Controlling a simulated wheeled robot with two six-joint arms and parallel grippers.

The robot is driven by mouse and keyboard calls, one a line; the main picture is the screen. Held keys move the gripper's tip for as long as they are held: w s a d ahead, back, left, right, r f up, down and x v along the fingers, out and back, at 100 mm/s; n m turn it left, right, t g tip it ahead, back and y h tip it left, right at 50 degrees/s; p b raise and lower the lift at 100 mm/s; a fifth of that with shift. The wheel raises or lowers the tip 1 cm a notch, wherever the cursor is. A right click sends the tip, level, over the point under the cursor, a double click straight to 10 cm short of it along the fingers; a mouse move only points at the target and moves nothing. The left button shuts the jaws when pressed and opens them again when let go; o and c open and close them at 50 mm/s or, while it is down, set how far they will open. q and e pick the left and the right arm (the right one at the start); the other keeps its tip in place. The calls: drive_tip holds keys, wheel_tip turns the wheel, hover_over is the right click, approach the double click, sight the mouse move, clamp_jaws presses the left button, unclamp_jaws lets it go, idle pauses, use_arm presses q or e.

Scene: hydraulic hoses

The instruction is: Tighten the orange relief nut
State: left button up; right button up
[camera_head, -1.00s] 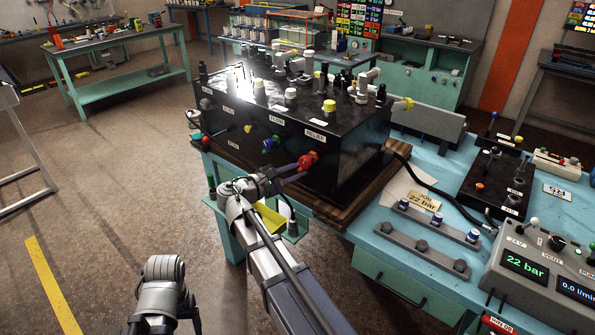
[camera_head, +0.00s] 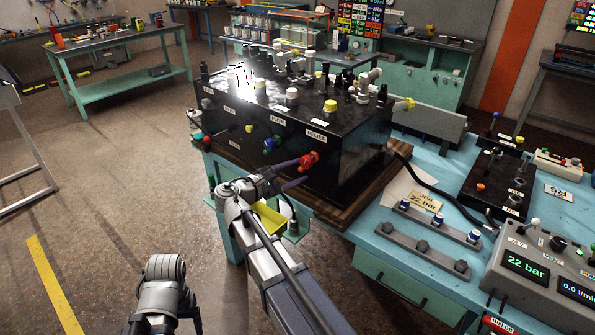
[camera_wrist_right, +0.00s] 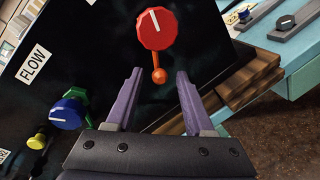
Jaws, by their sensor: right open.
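The red relief knob (camera_wrist_right: 155,29) with a white mark is on the front of the black block, and it also shows in the head view (camera_head: 309,161). Below it an orange nut with a short stem and round end (camera_wrist_right: 158,75) shows in the right wrist view. My right gripper (camera_wrist_right: 158,72) is open. Its two purple fingers stand to either side of the orange piece, with a gap on both sides; I cannot tell the depth. In the head view my right gripper (camera_head: 302,172) is at the block's RELIEF corner. My left gripper cannot be made out; only a grey arm part shows.
The black block (camera_head: 348,170) stands on a wooden board on the turquoise bench. A blue knob (camera_wrist_right: 66,113) under the FLOW label is left of the gripper. The gauge box (camera_head: 545,262) reads 22 bar.

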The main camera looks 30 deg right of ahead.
drive_tip(key=v, duration=0.7)
drive_tip(key=shift+p, duration=0.4)
drive_tip(key=s+a+f+m+g+y, duration=0.1)
drive_tip(key=s+a+f+m+y, duration=0.1)
drive_tip(key=s+a+f+y, duration=0.3)
drive_tip(key=s+a+f+m+y, duration=0.2)
drive_tip(key=s+f, duration=0.1)
drive_tip(key=f, duration=0.4)
drive_tip(key=s+a+f+m+g+y, duration=0.1)
drive_tip(key=s+a+f+m+y, duration=0.1)
drive_tip(key=a, duration=0.5)
drive_tip(key=s+a+f+m+g+y, duration=0.2)
drive_tip(key=s+a+f+y, duration=0.3)
drive_tip(key=s, duration=0.4)
drive_tip(key=a+y, duration=0.1)
drive_tip(key=a, duration=0.1)
drive_tip(key=shift+a, duration=0.35)
